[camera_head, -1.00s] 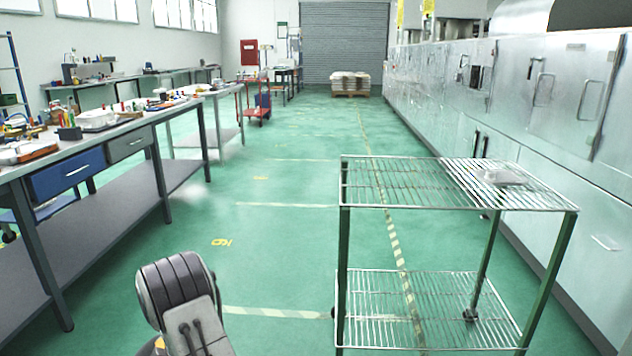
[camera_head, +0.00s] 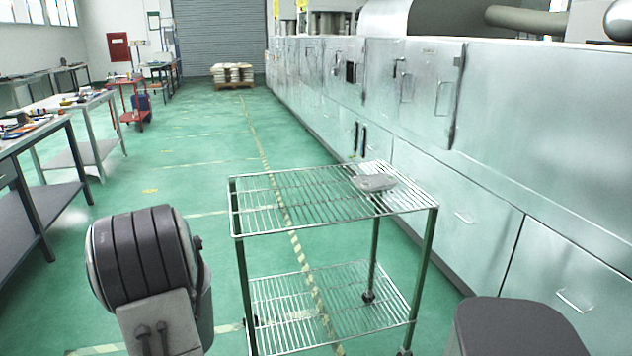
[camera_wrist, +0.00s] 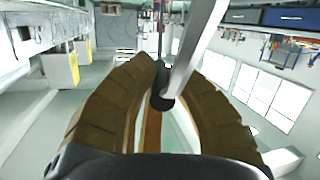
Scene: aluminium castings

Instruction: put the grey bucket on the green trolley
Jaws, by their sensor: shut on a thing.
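The trolley (camera_head: 240,234) has two wire shelves and dark green legs, and stands on the floor ahead of me. A flat grey piece (camera_head: 373,182) lies on its top shelf near the far right corner. My gripper (camera_wrist: 160,85) shows only in the wrist view, its brown fingers closed in towards each other. A pale grey bar (camera_wrist: 195,45) with a dark round end runs between the fingertips. It looks like part of the grey bucket; the bucket's body cannot be made out. In the head view the gripper and the bucket are out of sight.
Steel cabinets (camera_head: 440,180) line the right side, close behind the trolley. Workbenches with tools (camera_head: 40,135) stand at the left. A red cart (camera_head: 130,105) and a loaded pallet (camera_head: 232,75) are far back. The green floor between the benches and the trolley is clear.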

